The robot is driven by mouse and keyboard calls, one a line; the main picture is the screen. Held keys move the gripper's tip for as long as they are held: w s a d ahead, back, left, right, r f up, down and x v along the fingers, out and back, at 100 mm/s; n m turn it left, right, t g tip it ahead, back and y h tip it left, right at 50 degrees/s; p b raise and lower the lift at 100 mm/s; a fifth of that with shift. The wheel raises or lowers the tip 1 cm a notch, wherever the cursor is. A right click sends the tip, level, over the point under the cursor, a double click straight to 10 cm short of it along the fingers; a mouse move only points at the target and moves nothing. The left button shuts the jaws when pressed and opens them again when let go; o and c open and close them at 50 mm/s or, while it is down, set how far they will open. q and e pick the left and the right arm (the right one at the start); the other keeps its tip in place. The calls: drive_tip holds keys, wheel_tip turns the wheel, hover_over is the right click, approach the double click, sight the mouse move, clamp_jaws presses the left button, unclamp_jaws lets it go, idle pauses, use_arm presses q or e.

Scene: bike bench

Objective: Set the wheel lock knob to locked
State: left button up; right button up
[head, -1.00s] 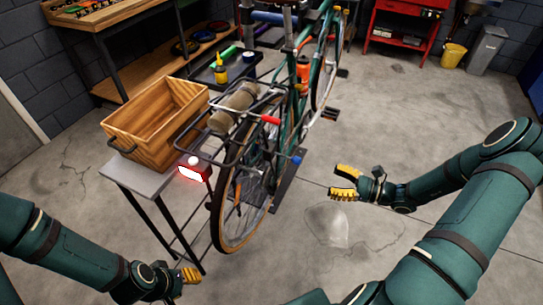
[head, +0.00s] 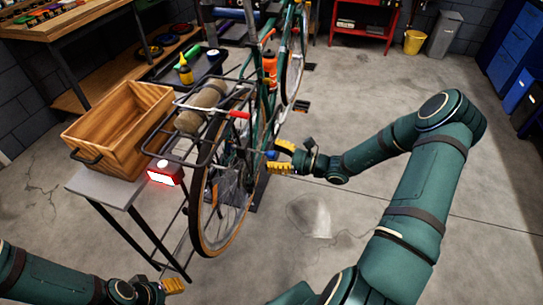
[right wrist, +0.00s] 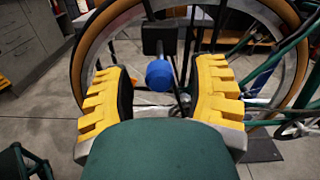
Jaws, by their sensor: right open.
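A round blue knob (right wrist: 159,75) sits at the wheel, in front of a dark block, in the right wrist view. In the head view the blue knob (head: 271,155) shows small beside the bicycle's rear wheel (head: 205,235). My right gripper (head: 272,158) is open, its yellow fingers pointing at the knob. In the right wrist view the knob lies between the fingers, with a gap on each side; I see no contact. Which setting the knob is in cannot be told. My left gripper (head: 175,286) is low at the left, away from the bicycle.
A wooden crate (head: 118,118) stands on a small grey table (head: 100,188) left of the wheel. A red light (head: 163,174) and a rack with a rolled item (head: 203,105) are at the bicycle's rear. The floor (head: 400,105) to the right is open.

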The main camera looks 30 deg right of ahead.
sight(248, 150)
drive_tip(key=shift+w+a, duration=0.25)
drive_tip(key=shift+w, duration=0.05)
clamp_jaws()
drive_tip(key=p+x, duration=0.1)
drive_tip(key=x, duration=0.4)
drive_tip(key=shift+w+a, duration=0.15)
drive_tip(key=shift+w, duration=0.05)
unclamp_jaws()
drive_tip(key=shift+w, duration=0.1)
